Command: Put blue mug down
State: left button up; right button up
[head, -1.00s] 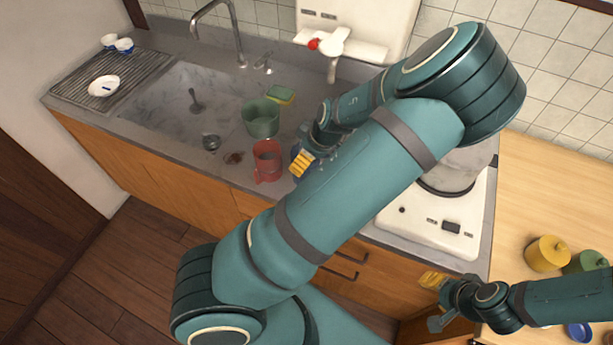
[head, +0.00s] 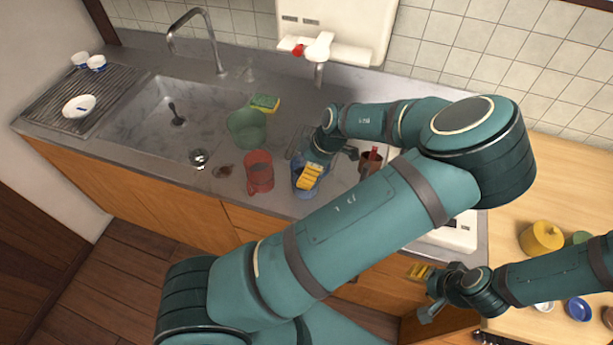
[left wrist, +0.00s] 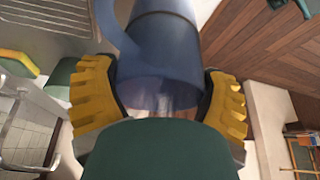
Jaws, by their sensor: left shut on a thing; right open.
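The blue mug (head: 307,184) is at the counter beside the sink, right of a red mug (head: 259,172). My left gripper (head: 311,174) is over it with its yellow fingers at the rim. In the left wrist view the blue mug (left wrist: 160,88) sits between the two yellow finger pads of my left gripper (left wrist: 160,103), which are closed on its sides. The head view does not show clearly whether the mug's base touches the counter. My right gripper (head: 424,288) is open and empty at the lower right, near the wooden table.
A green container (head: 247,128) stands behind the red mug, with a sponge (head: 265,103) behind it. A brown cup (head: 371,162) stands right of the blue mug. The sink (head: 160,130) lies to the left. A yellow pot (head: 541,238) stands on the table (head: 510,195).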

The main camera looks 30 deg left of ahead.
pick_arm(q)
jog(key=shift+f, duration=1.75)
jog(key=shift+f, duration=0.15)
jog(key=o, duration=1.1)
jog(key=shift+o, duration=0.2)
jog(key=p+v, duration=0.1)
jog(key=v, duration=1.1)
